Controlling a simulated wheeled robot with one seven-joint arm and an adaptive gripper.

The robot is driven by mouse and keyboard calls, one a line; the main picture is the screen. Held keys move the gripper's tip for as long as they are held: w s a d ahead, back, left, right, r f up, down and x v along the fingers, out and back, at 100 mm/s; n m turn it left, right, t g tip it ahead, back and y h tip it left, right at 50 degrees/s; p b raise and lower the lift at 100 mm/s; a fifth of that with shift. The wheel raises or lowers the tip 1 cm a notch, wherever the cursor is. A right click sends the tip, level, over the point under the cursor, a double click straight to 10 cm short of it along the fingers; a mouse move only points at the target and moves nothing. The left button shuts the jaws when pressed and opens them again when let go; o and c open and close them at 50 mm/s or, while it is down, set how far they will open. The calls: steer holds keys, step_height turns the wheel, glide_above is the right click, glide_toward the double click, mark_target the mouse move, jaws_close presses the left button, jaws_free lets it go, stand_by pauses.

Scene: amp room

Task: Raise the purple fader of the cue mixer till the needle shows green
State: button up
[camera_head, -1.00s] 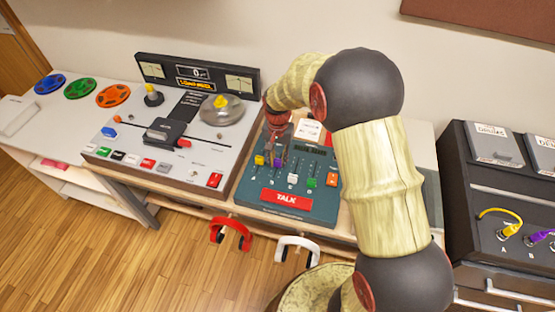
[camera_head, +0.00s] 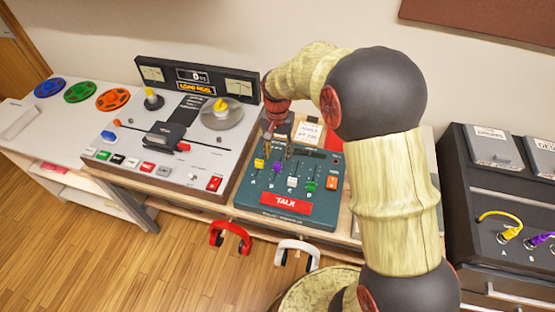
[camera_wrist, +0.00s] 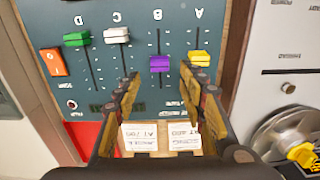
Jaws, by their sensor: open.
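The teal cue mixer (camera_head: 245,190) has several faders. Its purple fader (camera_head: 277,167) is in the B slot, between the yellow fader (camera_head: 260,163) and the white fader (camera_head: 292,182). In the wrist view, which shows the panel upside down, the purple fader (camera_wrist: 160,64) lies just beyond the fingertips, between their lines. My gripper (camera_head: 277,138) is open and empty above the back part of the mixer; its fingers (camera_wrist: 162,82) are apart and do not visibly touch the purple fader. I cannot make out the cue mixer's needle in either view.
The green fader (camera_head: 310,186), orange button (camera_head: 332,183) and red TALK button (camera_head: 286,202) are close by. Paper cards (camera_head: 308,134) stand behind the faders. A tape machine (camera_head: 130,135) is left; a dark patch unit (camera_head: 480,185) is right. Headphones (camera_head: 230,236) hang in front.

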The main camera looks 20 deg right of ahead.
mark_target(277, 164)
step_height(277, 164, up, 6)
steer(key=shift+f, duration=0.1)
stand_by(0.7)
steer(key=s+a+r+n+t, duration=0.1)
steer(key=s+r+n+t, duration=0.1)
steer(key=s+r, duration=0.3)
steer(key=s+a+r+n+t, duration=0.1)
steer(key=s+r, duration=0.4)
steer(key=s, duration=0.7)
steer(key=s+a+r+n+t, duration=0.1)
steer(key=s+r+n, duration=0.3)
steer(key=s, duration=0.5)
steer(key=shift+s+r+t, duration=0.15)
steer(key=shift+r+t, duration=0.6)
steer(key=shift+t, duration=0.05)
steer(key=shift+c, duration=0.6)
